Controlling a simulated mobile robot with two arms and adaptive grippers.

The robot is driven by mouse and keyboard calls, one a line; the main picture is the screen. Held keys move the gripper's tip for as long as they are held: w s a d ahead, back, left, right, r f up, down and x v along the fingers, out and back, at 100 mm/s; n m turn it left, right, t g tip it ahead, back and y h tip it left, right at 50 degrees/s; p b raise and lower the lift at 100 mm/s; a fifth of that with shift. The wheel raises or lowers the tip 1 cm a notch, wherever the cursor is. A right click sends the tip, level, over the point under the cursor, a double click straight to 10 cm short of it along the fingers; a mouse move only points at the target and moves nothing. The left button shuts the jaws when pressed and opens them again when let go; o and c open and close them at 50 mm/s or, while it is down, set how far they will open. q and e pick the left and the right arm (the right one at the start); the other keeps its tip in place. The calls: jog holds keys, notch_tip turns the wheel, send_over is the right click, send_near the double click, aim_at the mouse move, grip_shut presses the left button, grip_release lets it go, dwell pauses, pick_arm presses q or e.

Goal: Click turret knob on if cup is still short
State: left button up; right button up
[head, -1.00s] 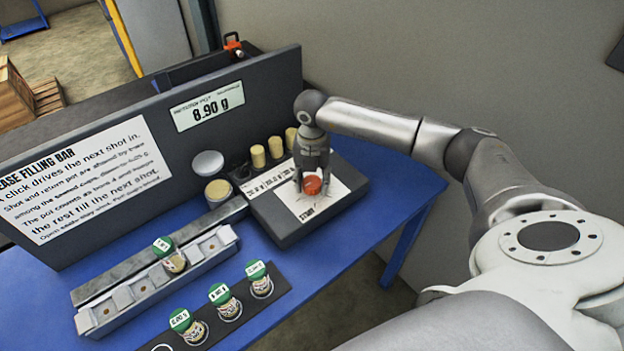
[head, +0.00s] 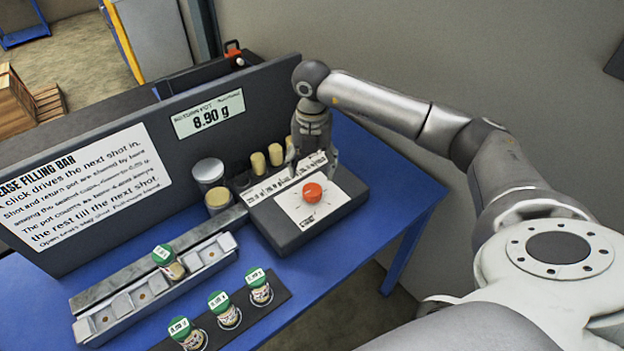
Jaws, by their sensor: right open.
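The turret knob is a round orange-red knob (head: 312,192) on a white label plate on top of a dark box (head: 283,239). My right gripper (head: 312,168) is open and empty, just behind and above the knob, apart from it. A green-topped cup (head: 165,258) sits in one seat of the grey filling bar (head: 139,297). Several other green-topped cups, such as this one (head: 259,286), stand on a dark strip in front. The display (head: 208,114) reads 8.90 g. My left gripper is not in view.
A lidded metal pot (head: 208,172) stands behind the bar, with a tan-topped container (head: 218,196) next to it. Several tan-topped cylinders (head: 258,163) line the back of the dark box. A dark panel with a text sign (head: 85,188) rises behind. The blue table's right side (head: 395,205) is clear.

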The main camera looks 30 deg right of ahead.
notch_tip(320, 180, up, 4)
jog(key=shift+f, duration=0.1)
dwell(0.6)
